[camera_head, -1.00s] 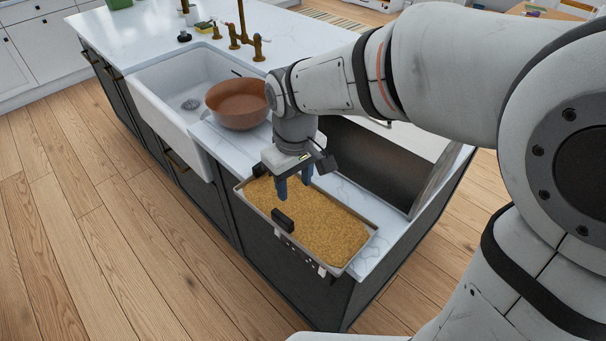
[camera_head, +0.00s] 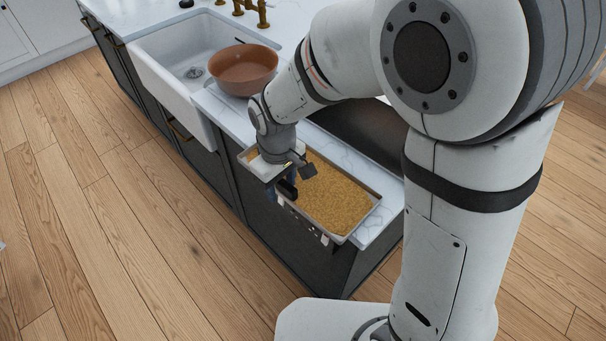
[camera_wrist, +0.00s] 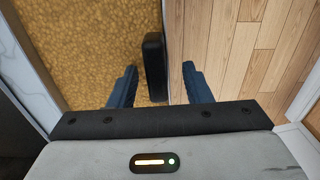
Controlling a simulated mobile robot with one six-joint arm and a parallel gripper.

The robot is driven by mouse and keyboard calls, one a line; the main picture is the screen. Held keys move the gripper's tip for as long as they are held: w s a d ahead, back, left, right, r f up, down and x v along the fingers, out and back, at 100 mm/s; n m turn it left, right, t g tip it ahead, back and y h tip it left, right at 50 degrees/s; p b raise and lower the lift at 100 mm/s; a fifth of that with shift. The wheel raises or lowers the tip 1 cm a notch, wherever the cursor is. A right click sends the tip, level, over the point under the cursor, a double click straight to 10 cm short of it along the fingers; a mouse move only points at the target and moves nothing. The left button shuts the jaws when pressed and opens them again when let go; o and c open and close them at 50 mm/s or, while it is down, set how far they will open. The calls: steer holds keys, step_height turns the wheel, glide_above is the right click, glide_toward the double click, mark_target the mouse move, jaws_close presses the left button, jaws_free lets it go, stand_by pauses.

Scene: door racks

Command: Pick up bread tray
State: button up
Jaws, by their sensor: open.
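The bread tray (camera_head: 377,204) is a shallow metal pan filled with a golden, crumbly layer. It juts from the front of the island in the head view, and its golden filling also shows in the wrist view (camera_wrist: 80,50). A black handle (camera_head: 287,189) stands on its front edge. My gripper (camera_head: 283,190) is at that handle. In the wrist view the open blue fingers (camera_wrist: 158,85) lie on either side of the black handle (camera_wrist: 154,65), one over the filling and one over the floor side. I cannot tell whether either finger touches it.
A brown bowl (camera_head: 242,70) sits on the white counter (camera_head: 345,158) beside the sink (camera_head: 180,55). A dark recessed opening (camera_head: 365,132) lies behind the tray, partly hidden by my arm. The wooden floor (camera_head: 130,220) in front of the island is clear.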

steer(key=shift+c, duration=0.6)
jaws_close()
steer(key=shift+r, duration=0.15)
